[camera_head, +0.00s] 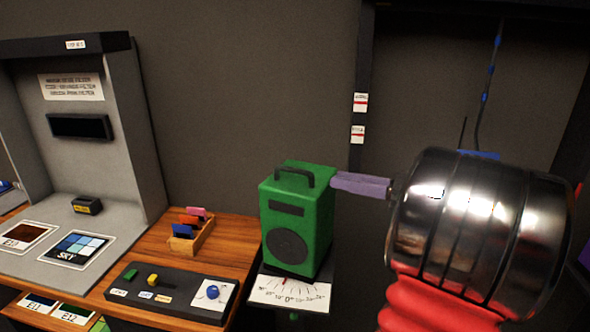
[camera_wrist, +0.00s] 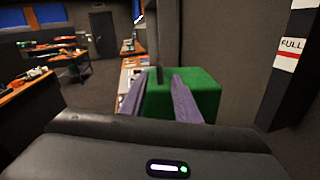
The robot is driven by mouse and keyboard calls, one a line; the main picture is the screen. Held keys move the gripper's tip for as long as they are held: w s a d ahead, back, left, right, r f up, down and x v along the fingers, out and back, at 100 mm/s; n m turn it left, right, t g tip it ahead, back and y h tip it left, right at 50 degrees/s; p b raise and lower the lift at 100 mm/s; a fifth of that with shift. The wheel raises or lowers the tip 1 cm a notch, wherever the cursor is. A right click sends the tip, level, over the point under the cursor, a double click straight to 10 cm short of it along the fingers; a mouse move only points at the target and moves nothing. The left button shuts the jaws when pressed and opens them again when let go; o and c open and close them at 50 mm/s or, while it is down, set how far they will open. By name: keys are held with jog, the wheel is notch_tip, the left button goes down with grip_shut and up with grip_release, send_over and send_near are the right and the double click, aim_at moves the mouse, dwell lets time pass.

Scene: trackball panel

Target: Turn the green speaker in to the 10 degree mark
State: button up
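The green speaker (camera_head: 297,218) stands upright on a small stand, its dark round grille facing front left and a dark handle (camera_head: 294,178) on top. A white angle scale (camera_head: 290,292) lies below its front; a small red mark (camera_head: 284,281) shows near the 0, and the finer marks are too small to read. My gripper (camera_head: 334,180) is at the speaker's upper right edge, touching or very close. In the wrist view its two purple-grey fingers (camera_wrist: 160,76) are apart, with the speaker (camera_wrist: 200,95) ahead. Whether they touch it is unclear.
A dark panel (camera_head: 172,304) with green, yellow and blue controls lies left of the speaker on a wooden bench (camera_head: 230,232). A wooden card holder (camera_head: 192,240) stands behind it. A grey booth (camera_head: 105,215) is further left. A dark post (camera_head: 357,70) rises behind the speaker.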

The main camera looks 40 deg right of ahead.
aim_at(282, 168)
jog(key=x, duration=1.3)
jog(key=shift+w+a, duration=0.1)
jog(key=shift+w, duration=0.2)
grip_shut()
